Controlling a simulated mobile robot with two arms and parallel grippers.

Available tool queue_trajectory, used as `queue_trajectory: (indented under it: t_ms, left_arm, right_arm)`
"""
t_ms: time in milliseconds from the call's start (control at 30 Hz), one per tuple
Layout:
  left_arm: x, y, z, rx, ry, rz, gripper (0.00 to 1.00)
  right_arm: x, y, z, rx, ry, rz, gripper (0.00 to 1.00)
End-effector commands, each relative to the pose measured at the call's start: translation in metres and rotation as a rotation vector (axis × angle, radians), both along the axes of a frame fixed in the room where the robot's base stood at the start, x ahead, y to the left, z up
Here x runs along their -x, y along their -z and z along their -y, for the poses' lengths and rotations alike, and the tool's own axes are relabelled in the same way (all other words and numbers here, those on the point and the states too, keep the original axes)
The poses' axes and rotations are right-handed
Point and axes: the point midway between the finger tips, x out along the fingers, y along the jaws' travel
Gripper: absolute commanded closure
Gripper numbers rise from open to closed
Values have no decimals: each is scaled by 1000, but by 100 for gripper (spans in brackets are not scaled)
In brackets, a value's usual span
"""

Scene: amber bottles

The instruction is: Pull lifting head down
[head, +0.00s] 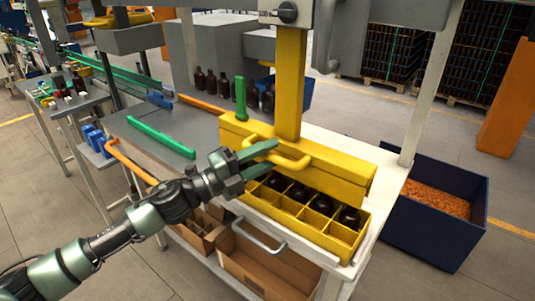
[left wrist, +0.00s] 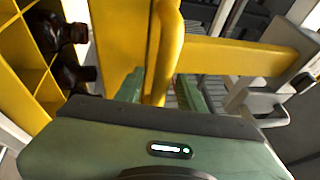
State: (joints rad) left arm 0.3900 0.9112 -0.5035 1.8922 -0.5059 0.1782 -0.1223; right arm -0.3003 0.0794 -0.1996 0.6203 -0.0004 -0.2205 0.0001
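The yellow lifting head (head: 335,174) is a long block on a vertical yellow column (head: 289,85), with a curved yellow handle (head: 290,163) on its front. It is just above and behind a yellow divided crate (head: 318,238), which holds several dark amber bottles (head: 298,191). My left gripper (head: 268,158) is at the handle's left part with its green fingers apart. In the left wrist view, the handle (left wrist: 166,50) runs between the spread fingers (left wrist: 160,92); I cannot tell whether either finger touches it. My right gripper is not in view.
A grey table (head: 165,122) with a green bar (head: 160,137) lies to the left. More bottles (head: 222,90) stand behind. A cardboard box (head: 265,266) is below the crate. A dark blue bin (head: 432,232) with orange contents stands at right.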

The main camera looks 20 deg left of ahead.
Motion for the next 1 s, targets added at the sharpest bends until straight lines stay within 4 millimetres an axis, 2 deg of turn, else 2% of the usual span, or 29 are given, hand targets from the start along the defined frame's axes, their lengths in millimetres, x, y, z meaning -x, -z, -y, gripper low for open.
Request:
queue_trajectory:
  t_ms: [33,100,133,1000]
  left_arm:
    - [0,0,0,0,0,0,74]
    - [0,0,0,0,0,0,94]
    - [0,0,0,0,0,0,100]
    - [0,1,0,0,0,-1,100]
  right_arm:
    - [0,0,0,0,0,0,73]
    - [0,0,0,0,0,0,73]
    - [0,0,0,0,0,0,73]
    - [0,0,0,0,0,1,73]
